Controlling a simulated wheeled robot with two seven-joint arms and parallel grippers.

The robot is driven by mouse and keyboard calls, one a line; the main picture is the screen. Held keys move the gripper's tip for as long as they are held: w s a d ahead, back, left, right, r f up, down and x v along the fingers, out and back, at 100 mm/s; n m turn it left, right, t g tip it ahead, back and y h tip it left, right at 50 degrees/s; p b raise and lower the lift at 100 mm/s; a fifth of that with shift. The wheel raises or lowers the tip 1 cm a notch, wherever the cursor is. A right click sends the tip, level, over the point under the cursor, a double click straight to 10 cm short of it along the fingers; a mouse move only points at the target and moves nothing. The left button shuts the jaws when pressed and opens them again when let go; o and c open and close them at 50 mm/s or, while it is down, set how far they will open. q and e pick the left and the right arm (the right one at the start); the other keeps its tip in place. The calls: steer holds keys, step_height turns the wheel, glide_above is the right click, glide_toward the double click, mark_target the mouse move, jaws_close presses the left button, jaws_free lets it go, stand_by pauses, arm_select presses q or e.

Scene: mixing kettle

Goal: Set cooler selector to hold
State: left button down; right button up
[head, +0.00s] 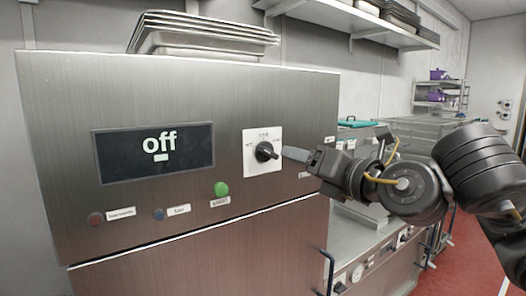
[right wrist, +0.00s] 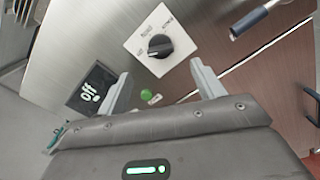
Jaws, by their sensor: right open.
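The cooler selector (head: 266,152) is a black rotary knob on a white square plate (head: 250,136) on the steel cooler front. The right wrist view also shows the knob (right wrist: 160,46), with small position labels around it that are hard to read. A dark display (head: 115,158) to its left reads "off". My right gripper (head: 290,153) is just right of the knob, apart from it. In the right wrist view its two fingers (right wrist: 160,85) are spread and empty, with the knob ahead of the gap between them. My left gripper is not in view.
A green button (head: 221,189) is below and left of the selector, with a red button (head: 96,219) and a blue button (head: 158,214) further left. Metal trays (head: 205,40) are stacked on top of the cooler. A lower counter (head: 365,232) stands to the right.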

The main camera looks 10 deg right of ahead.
mark_target(273, 153)
steer(key=b+x, duration=0.3)
steer(key=x, duration=0.5)
steer(key=shift+w+a+f, duration=0.15)
steer(key=shift+w, duration=0.25)
steer(key=shift+w+a, duration=0.2)
steer(key=shift+w, duration=0.15)
steer(key=shift+w, duration=0.15)
